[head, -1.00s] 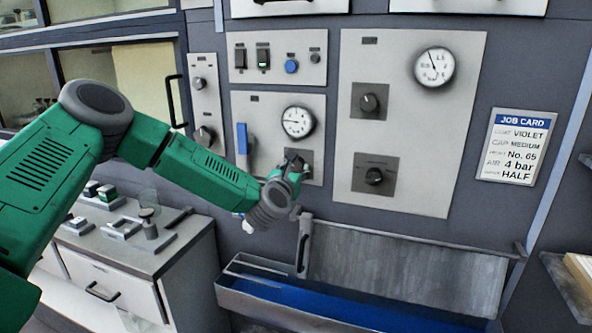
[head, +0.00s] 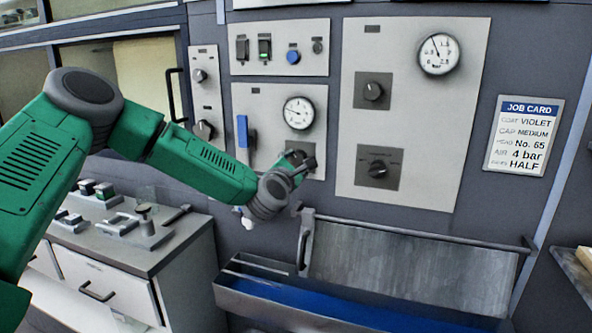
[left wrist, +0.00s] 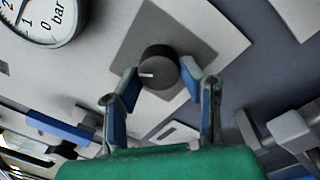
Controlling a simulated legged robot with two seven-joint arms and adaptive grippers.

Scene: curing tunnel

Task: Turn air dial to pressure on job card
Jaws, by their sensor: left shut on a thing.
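The air dial is a dark round knob (left wrist: 158,66) with a white mark, on a grey square plate. My left gripper (left wrist: 159,72) has one fingertip on each side of the knob and is shut on it. In the head view the left gripper (head: 297,167) largely hides the knob. The round white gauge (head: 299,113) sits just above; its needle points left and slightly up. Part of a gauge reading bar (left wrist: 38,15) shows in the left wrist view. The job card (head: 525,135) on the right reads "AIR 4 bar". My right gripper is not in view.
A blue lever (head: 242,132) stands left of the gauge. A larger panel (head: 415,110) to the right has two other knobs and another gauge (head: 438,54). Below are a trough with blue inside (head: 330,308) and a counter with small fixtures (head: 130,235).

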